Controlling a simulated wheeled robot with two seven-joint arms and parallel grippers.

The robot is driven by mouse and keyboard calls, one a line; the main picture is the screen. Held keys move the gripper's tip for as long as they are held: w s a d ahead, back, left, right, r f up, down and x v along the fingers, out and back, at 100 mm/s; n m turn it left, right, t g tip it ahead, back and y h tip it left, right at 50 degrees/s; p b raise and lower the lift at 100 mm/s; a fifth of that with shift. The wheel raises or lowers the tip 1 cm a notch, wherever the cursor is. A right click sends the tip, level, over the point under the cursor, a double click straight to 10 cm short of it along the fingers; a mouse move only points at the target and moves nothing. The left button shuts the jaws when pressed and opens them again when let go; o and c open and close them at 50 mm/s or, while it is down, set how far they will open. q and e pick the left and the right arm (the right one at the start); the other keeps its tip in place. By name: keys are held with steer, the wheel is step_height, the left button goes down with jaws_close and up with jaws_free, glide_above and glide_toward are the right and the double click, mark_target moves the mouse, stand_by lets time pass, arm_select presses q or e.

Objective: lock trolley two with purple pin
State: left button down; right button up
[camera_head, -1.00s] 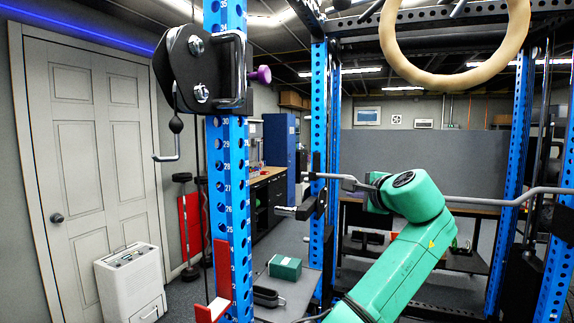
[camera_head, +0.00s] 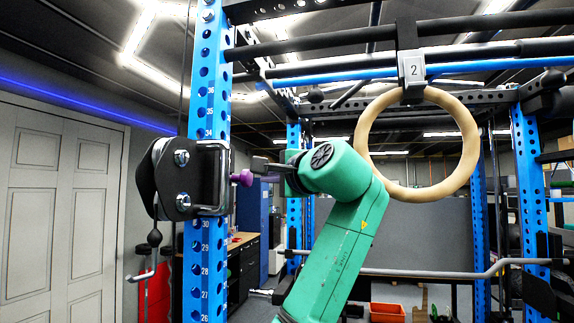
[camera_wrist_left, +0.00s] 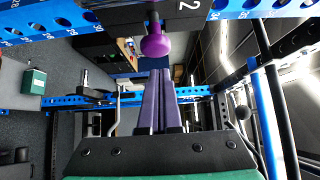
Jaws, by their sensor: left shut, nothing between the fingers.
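The trolley (camera_head: 188,178), a black bracket with rollers and bolts, sits around the blue numbered upright (camera_head: 203,95) just above hole 30. The purple pin (camera_head: 242,177) sticks out from its right side, its round knob facing my left gripper (camera_head: 256,166). In the left wrist view the purple knob (camera_wrist_left: 156,46) is straight ahead of the left fingertips (camera_wrist_left: 157,66). The left fingers are shut and empty, very close to the knob; I cannot tell whether they touch it. A black part carries a "2" (camera_wrist_left: 190,5). How deep the pin sits is hidden. My right gripper is out of view.
A wooden ring (camera_head: 468,150) hangs from a strap with a "2" plate (camera_head: 412,69) right of my arm. A grey bar (camera_head: 440,274) crosses the rack lower down. A white door (camera_head: 60,200) is at left. Blue rack posts stand behind.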

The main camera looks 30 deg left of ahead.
mark_target(248, 177)
arm_select(q)
steer(key=shift+s+a, duration=0.25)
steer(key=shift+a, duration=0.85)
steer(key=shift+d+f, duration=0.1)
steer(key=shift+s+a, duration=0.1)
steer(key=shift+a, duration=0.1)
steer(key=shift+s+a, duration=0.35)
steer(key=shift+a, duration=0.55)
